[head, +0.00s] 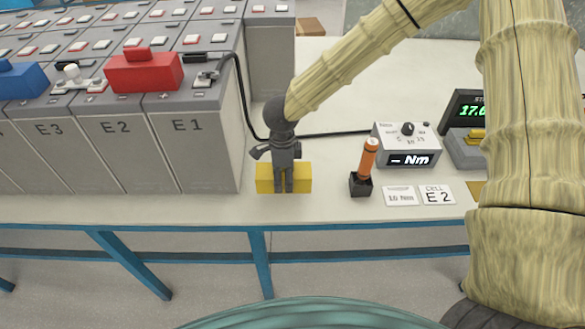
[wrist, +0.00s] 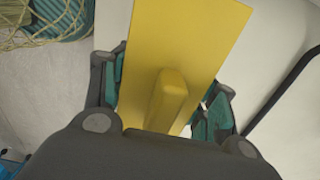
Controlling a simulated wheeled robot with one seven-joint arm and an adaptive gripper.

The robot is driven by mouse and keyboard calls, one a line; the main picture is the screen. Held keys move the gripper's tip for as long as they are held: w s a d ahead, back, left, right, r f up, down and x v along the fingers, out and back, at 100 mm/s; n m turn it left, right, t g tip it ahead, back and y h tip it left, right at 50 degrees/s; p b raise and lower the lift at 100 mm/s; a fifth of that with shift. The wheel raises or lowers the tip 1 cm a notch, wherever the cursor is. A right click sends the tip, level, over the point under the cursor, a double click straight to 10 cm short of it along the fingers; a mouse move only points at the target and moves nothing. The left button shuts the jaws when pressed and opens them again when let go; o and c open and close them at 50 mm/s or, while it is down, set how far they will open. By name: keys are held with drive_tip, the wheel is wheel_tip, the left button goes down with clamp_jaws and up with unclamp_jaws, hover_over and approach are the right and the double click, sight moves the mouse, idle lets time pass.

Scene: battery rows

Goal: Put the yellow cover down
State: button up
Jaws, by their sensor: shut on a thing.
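The yellow cover (head: 264,178) is a flat-sided yellow block at the front of the white bench top, just right of battery E1. My gripper (head: 285,185) points down over it, with its fingers on the cover's middle. In the wrist view the yellow cover (wrist: 190,40) fills the middle, and its raised grip stands between the two fingers of my gripper (wrist: 170,105). The gripper is shut on that grip. The cover's underside is hidden, so I cannot tell whether it touches the bench.
Battery E1 (head: 195,150) stands close on the left, with a red cover (head: 144,72) and a blue cover (head: 20,80) on the rows. An orange-handled tool (head: 368,158) in a black holder, a torque box (head: 405,145) and cards (head: 437,194) are right. The bench's front edge is near.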

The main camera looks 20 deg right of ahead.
drive_tip(key=w+d, duration=0.1)
drive_tip(key=w, duration=0.1)
drive_tip(key=w+d+p, duration=0.1)
drive_tip(key=d, duration=0.1)
drive_tip(key=shift+w+d+f, duration=0.2)
drive_tip(key=shift+w+d, duration=0.1)
drive_tip(key=shift+w, duration=0.05)
drive_tip(key=shift+w+d+f+p, duration=0.15)
drive_tip(key=shift+d+f+p, duration=0.05)
drive_tip(key=shift+p, duration=0.15)
drive_tip(key=shift+f+p, duration=0.45)
drive_tip(key=shift+f, duration=1.2)
drive_tip(key=o, duration=1)
drive_tip(key=shift+f, duration=0.1)
drive_tip(key=shift+o, duration=0.2)
wheel_tip(320, 180, up, 12)
drive_tip(key=b, duration=0.2)
